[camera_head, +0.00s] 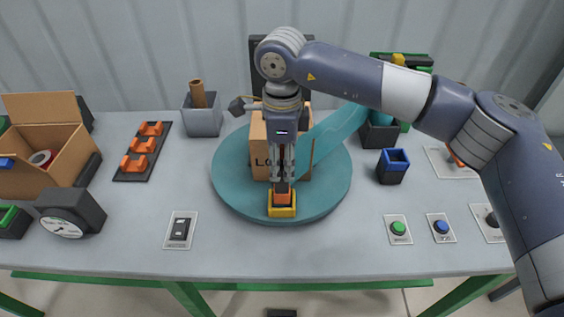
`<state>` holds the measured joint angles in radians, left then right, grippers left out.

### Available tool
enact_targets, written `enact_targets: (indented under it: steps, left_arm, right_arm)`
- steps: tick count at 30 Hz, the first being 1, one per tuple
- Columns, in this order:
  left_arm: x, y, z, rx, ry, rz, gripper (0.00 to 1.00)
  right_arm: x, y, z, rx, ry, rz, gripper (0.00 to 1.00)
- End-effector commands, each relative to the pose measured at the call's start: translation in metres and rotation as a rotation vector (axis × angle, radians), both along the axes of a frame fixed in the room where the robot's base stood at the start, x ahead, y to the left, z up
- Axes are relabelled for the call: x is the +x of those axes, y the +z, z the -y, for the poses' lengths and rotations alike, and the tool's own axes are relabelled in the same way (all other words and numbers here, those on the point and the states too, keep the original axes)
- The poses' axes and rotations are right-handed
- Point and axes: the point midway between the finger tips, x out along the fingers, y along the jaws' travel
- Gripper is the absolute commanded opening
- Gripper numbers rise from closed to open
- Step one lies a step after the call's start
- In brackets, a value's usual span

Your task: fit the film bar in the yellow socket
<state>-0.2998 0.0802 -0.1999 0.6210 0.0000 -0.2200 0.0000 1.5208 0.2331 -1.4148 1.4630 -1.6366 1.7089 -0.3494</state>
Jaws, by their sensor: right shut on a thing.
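My right gripper (282,178) points straight down over the front of the round teal turntable (230,185). It is shut on a small orange block with a dark top, which I take to be the film bar (282,196). The bar is upright at the yellow socket (282,211), with its lower end at or inside the socket's opening. I cannot tell how deep it sits. A teal see-through film strip (335,133) slants from beside the fingers up to the right, behind my arm. My left gripper is not in view.
A cardboard box (259,150) with lettering stands on the turntable right behind my gripper. A blue-rimmed bin (392,167) stands to the right. Green (398,228) and blue (441,227) buttons and a switch (180,230) sit near the front. An orange-hook rack (142,151) lies left.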

Motion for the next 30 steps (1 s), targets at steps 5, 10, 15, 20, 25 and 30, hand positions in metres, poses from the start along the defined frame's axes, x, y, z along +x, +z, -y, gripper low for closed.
enact_targets:
  steps: [5,10,15,20,25,30]
  left_arm:
    - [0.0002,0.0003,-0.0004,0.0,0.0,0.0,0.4]
    - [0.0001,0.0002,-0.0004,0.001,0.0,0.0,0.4]
    - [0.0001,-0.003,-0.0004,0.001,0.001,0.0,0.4]
    - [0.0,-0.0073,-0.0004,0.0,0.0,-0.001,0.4]
    - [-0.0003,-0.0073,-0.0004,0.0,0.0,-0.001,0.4]
    - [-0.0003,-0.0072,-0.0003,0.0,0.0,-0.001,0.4]
  right_arm:
    - [0.0001,0.0011,-0.0003,0.001,0.0,0.001,0.0]
    - [0.0001,0.001,-0.0003,0.001,0.0,0.001,0.0]
    - [0.0002,-0.0006,-0.0003,0.001,0.0,0.001,0.0]
    - [0.0002,-0.0018,-0.0003,0.001,0.0,0.001,0.0]
    - [0.0002,-0.0008,-0.0003,0.001,0.0,0.001,0.0]
    - [0.0002,-0.0007,-0.0003,0.001,0.0,0.001,0.0]
